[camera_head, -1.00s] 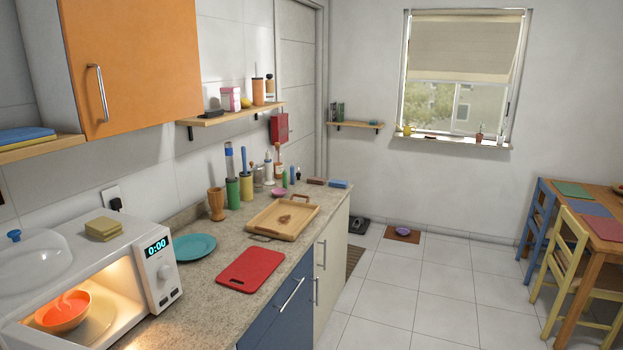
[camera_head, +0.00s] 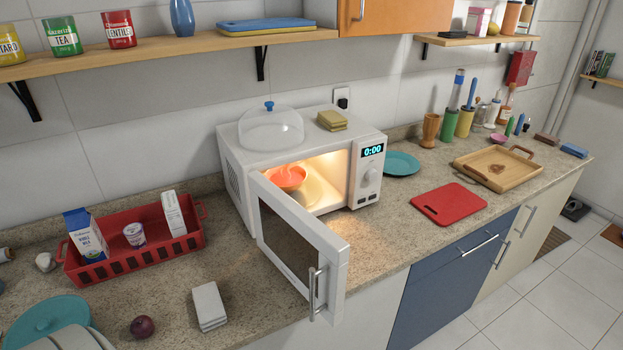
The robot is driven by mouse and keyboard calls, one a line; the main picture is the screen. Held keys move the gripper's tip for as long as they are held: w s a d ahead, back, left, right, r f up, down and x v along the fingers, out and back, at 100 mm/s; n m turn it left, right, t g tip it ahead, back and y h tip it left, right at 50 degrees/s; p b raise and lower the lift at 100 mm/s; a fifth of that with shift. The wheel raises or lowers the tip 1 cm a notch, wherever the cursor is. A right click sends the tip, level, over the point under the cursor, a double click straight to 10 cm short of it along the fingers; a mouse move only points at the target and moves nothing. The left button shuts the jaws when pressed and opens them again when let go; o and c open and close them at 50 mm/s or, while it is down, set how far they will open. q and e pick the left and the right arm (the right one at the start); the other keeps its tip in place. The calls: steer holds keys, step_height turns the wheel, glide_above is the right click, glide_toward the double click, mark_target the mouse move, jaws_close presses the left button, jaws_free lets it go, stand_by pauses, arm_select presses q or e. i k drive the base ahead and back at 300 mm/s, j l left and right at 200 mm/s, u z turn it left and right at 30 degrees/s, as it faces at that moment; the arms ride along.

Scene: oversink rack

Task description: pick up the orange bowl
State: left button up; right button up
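The orange bowl (camera_head: 286,178) sits inside the lit microwave (camera_head: 232,170), toward the left of its cavity. A reddish, steam-like shape shows over the bowl. The microwave door (camera_head: 300,245) stands open, swung out toward the front of the counter, with its handle (camera_head: 317,292) at the free edge. The door's upper edge is just below and in front of the bowl. Neither of my grippers shows in the head view.
A clear dome (camera_head: 270,130) and yellow sponges (camera_head: 332,120) lie on top of the microwave. A red crate (camera_head: 130,262) with cartons stands left. White folded cloths (camera_head: 209,307) and a dark red onion (camera_head: 142,327) lie in front. A red board (camera_head: 448,204) lies right.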

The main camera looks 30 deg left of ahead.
mark_target(299, 174)
steer(key=j+u, duration=0.1)
steer(key=u, duration=0.25)
steer(key=j+u, duration=0.1)
steer(key=u, duration=0.25)
steer(key=j+u, duration=0.1)
steer(key=u, duration=0.3)
